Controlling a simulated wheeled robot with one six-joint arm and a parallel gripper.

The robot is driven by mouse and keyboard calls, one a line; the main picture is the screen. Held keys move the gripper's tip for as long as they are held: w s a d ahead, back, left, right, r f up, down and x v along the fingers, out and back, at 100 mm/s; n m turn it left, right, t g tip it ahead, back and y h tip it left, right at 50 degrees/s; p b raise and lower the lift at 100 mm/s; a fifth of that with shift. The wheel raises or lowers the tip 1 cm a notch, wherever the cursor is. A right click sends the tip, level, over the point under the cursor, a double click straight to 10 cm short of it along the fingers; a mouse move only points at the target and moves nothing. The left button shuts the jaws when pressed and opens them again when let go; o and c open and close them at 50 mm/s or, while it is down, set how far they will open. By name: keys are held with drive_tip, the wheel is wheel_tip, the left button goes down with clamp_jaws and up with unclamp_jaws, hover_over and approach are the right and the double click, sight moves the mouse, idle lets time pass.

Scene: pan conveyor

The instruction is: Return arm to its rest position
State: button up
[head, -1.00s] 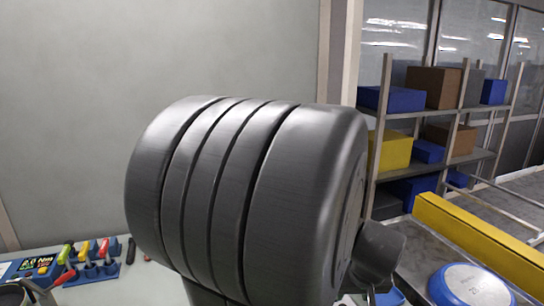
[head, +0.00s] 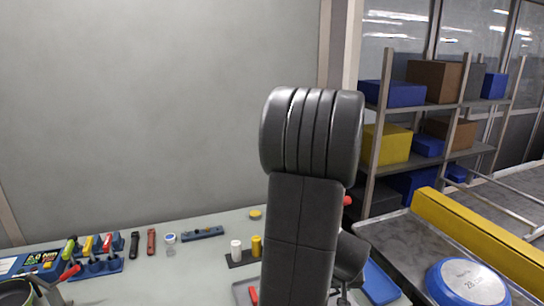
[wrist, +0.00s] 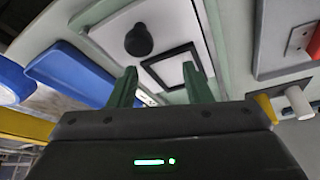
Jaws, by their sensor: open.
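My arm stands upright in the middle of the head view, its dark grey link and ribbed joint facing the camera. The gripper end is mostly hidden behind it there. In the wrist view my gripper (wrist: 160,76) shows two green fingers spread apart, with nothing held between them. Beyond the fingers lies a white panel with a black knob (wrist: 139,40) and a black square frame (wrist: 172,67). Their distance from the fingers is hard to tell.
A blue round pan (head: 468,284) lies on the grey conveyor (head: 392,238) at right, beside a yellow rail (head: 480,235). A blue tray (head: 379,284) is near my arm. A tool rack (head: 97,265) stands on the table at left. Shelves with boxes (head: 434,82) stand behind.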

drive_tip(key=w+a+p, duration=0.1)
drive_tip(key=w, duration=0.1)
drive_tip(key=w+p, duration=0.2)
drive_tip(key=w+a+p, duration=0.1)
drive_tip(key=w+p, duration=0.1)
drive_tip(key=w, duration=0.1)
drive_tip(key=shift+a+r, duration=0.2)
drive_tip(key=shift+a, duration=0.15)
drive_tip(key=shift+r, duration=0.25)
drive_tip(key=v, duration=1.1)
drive_tip(key=shift+b, duration=0.35)
drive_tip(key=shift+s, duration=0.15)
